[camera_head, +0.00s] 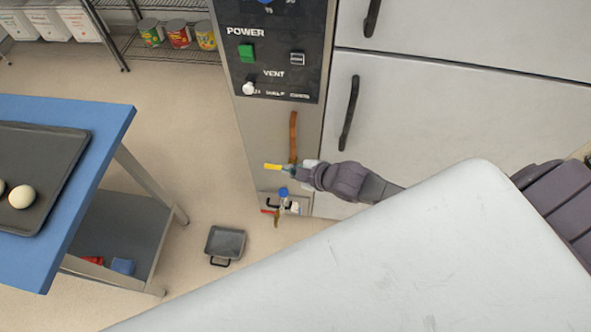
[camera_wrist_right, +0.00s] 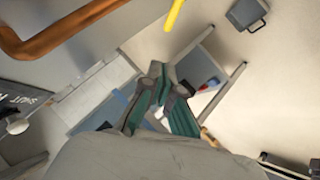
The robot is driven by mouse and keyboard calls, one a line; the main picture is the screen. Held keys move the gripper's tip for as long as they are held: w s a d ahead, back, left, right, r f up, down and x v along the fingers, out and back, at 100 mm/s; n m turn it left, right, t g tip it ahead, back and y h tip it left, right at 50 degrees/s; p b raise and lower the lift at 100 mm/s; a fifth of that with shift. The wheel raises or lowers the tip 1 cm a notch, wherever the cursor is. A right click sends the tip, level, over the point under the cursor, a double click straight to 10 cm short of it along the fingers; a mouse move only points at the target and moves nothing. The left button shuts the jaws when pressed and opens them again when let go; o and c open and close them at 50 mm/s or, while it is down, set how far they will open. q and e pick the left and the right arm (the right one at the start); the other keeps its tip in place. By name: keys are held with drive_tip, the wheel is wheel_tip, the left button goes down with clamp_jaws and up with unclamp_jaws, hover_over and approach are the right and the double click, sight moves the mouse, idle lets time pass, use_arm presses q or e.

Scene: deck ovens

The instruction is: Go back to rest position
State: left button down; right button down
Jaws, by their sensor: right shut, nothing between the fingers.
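My right gripper (camera_head: 294,170) reaches in from the right in the head view, in front of the lower part of the oven's control column. Its fingers also show in the right wrist view (camera_wrist_right: 160,72); they are shut with nothing between them. A yellow handle (camera_head: 272,167) appears just left of the fingertips. A yellow bar also shows at the top of the right wrist view (camera_wrist_right: 174,14), apart from the fingers. My left gripper is not in view.
A copper pipe (camera_head: 293,137) runs down the control column (camera_head: 240,95) beside the pale oven doors (camera_head: 440,120). A blue table (camera_head: 95,135) with a dark tray (camera_head: 60,150) stands at left. A grey pan (camera_head: 225,244) lies on the floor. Open floor (camera_head: 190,120) lies between table and oven.

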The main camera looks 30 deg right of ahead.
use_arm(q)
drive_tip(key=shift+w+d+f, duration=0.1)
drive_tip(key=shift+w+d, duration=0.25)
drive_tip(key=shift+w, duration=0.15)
use_arm(e)
drive_tip(key=shift+v, duration=1.2)
drive_tip(key=s+d+f+m+g+h, duration=0.1)
drive_tip(key=s+d+f+m, duration=0.15)
drive_tip(key=f, duration=0.55)
drive_tip(key=s+d+f+m+g+h, duration=0.1)
drive_tip(key=s+d+f+m+h, duration=0.2)
drive_tip(key=f, duration=0.4)
drive_tip(key=s+d+f+m+g, duration=0.1)
drive_tip(key=s+d+f+m, duration=0.2)
drive_tip(key=f, duration=0.5)
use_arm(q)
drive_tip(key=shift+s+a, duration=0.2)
use_arm(e)
drive_tip(key=s+a+f+m+g, duration=0.1)
drive_tip(key=s+f, duration=0.3)
drive_tip(key=s, duration=0.5)
drive_tip(key=s+a+f+m+g, duration=0.1)
drive_tip(key=s+a+f+g, duration=0.1)
drive_tip(key=s+f, duration=0.3)
drive_tip(key=s+a+f+m+g, duration=0.1)
drive_tip(key=s+f, duration=0.3)
drive_tip(key=s, duration=0.9)
drive_tip(key=shift+s+a+f+g+h, duration=0.2)
drive_tip(key=shift+g+h, duration=0.1)
drive_tip(key=shift+g, duration=0.4)
